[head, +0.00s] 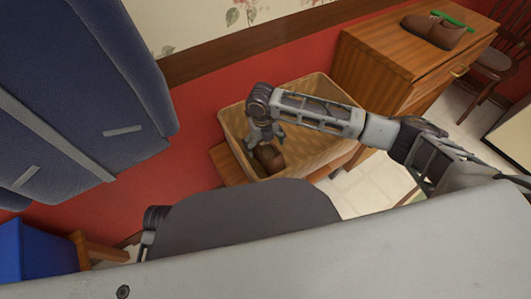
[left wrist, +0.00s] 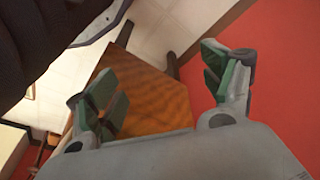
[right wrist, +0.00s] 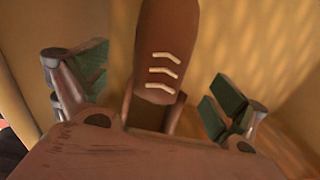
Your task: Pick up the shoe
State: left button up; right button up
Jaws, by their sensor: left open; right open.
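A brown shoe (head: 269,158) lies inside a tan bin (head: 231,116). My right gripper (head: 264,135) reaches down into the bin, just above the shoe. In the right wrist view my right gripper (right wrist: 155,90) is open, and the shoe (right wrist: 168,35), with pale laces, shows between its spread fingers. The fingers stand apart from the shoe's sides; its lower end is hidden behind the gripper body. My left gripper (left wrist: 165,85) is open and empty over a wooden surface (left wrist: 150,92) and is not visible in the head view.
The bin rests on a low wooden support (head: 228,164) beside the red wall. A wooden dresser (head: 385,70) stands to the right with brown shoes (head: 430,31) and a green item (head: 453,20) on top. Large blue upholstery (head: 80,95) fills the upper left. A blue box (head: 38,250) is below it.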

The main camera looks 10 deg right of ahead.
aim_at(265, 151)
jog(key=shift+f+b, duration=0.35)
jog(key=shift+f, duration=0.5)
notch_tip(265, 151, down, 2)
jog(key=shift+f+b, duration=0.15)
jog(key=shift+b, duration=0.35)
jog(key=shift+d+f, duration=0.1)
jog(key=shift+f, duration=0.25)
pick_arm(q)
jog(key=r, duration=0.3)
jog(key=shift+w+d+r+t, duration=0.15)
jog(key=shift+d+r+t, duration=0.15)
jog(key=shift+r+t, duration=0.1)
jog(key=shift+f, duration=0.2)
pick_arm(e)
jog(key=shift+c, duration=0.5)
jog(key=c, duration=1.1)
